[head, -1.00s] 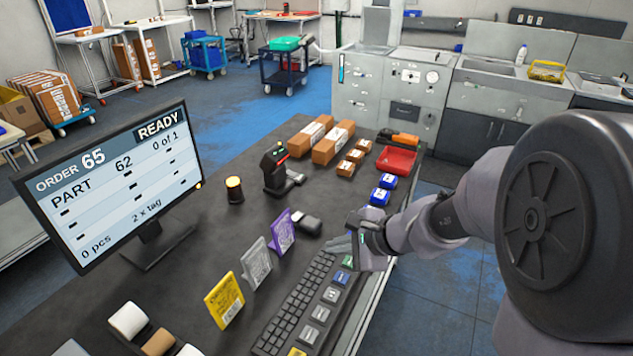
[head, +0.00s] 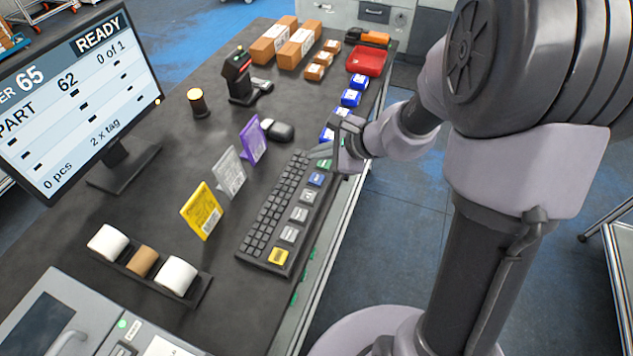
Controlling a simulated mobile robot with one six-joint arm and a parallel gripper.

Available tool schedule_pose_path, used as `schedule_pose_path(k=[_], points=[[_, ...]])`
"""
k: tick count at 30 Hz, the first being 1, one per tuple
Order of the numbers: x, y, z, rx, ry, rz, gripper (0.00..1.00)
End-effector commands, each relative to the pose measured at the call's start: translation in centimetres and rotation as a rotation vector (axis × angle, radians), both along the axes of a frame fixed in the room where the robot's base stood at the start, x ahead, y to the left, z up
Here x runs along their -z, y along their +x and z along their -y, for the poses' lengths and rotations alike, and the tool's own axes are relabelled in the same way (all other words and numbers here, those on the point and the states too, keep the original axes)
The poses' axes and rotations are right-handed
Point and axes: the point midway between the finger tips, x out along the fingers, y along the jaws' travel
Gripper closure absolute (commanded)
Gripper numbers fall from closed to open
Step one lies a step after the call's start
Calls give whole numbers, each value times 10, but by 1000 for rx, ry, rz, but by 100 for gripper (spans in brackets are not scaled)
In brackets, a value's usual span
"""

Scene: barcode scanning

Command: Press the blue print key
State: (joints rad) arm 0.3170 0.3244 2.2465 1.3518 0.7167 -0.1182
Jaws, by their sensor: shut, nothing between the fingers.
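A black keyboard (head: 268,209) lies along the right side of the dark table. A column of large keys runs down its right side. The blue key (head: 316,179) is near the far end, just below a green key (head: 324,164), with grey keys and a yellow key (head: 278,256) nearer to me. Any print on the blue key is too small to read. My gripper (head: 322,150) is shut and empty at the far end of the keyboard, close to the green key. I cannot tell its exact height above the keys.
A monitor (head: 75,95) reading READY stands at the left. Yellow, grey and purple cards (head: 253,138) stand left of the keyboard, near a mouse (head: 278,130). Blue boxes (head: 350,97) and a red tray (head: 366,61) lie beyond my gripper. Label rolls (head: 108,242) lie at front left.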

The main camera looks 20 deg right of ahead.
Motion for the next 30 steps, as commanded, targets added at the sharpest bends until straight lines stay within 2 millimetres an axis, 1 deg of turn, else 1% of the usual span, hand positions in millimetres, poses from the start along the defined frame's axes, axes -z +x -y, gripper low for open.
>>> schedule_pose_path(k=[1, 6, 10, 13, 30], points=[[14, 0, 0, 0, 1, -1, 100], [40, 0, 0, 0, 1, -1, 100], [55, 0, 0, 0, 0, 0, 100], [58, 0, 0, 1, 0, 1, 100], [56, 0, 0, 0, 0, 0, 100]])
